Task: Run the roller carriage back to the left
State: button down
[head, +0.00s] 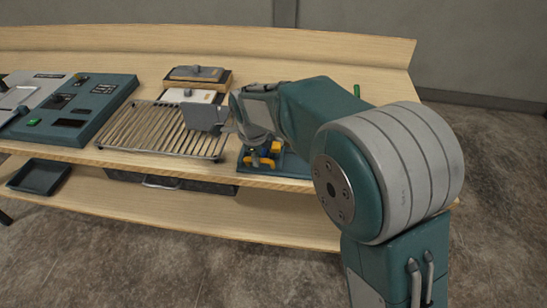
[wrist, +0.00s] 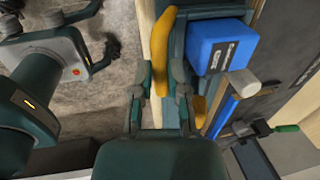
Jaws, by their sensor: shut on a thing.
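The roller carriage appears to be the blue block (wrist: 220,45) with a yellow handle (wrist: 160,45) in the wrist view. In the head view its yellow part (head: 262,161) shows low at the front right of the bench, on a teal base (head: 292,166). My gripper (wrist: 158,88) is shut on the yellow handle, whose near end lies between the fingers. In the head view my gripper (head: 258,147) reaches down over the carriage and hides much of it. A second yellow piece (wrist: 199,112) lies beside the right finger.
A slatted metal rack (head: 160,132) lies left of the carriage on the wooden bench (head: 330,55). Teal control panels (head: 85,105) stand farther left. A boxed unit (head: 197,77) sits behind the rack. A green-handled tool (wrist: 285,128) lies near in the wrist view. A dark tray (head: 40,176) is on the lower shelf.

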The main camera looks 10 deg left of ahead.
jog(key=shift+a, duration=0.5)
jog(key=c, duration=0.7)
grip_release()
jog(key=shift+a, duration=0.1)
jog(key=shift+o, duration=0.2)
notch_tip(320, 180, up, 12)
jog(key=s, duration=0.2)
jog(key=shift+f, duration=0.2)
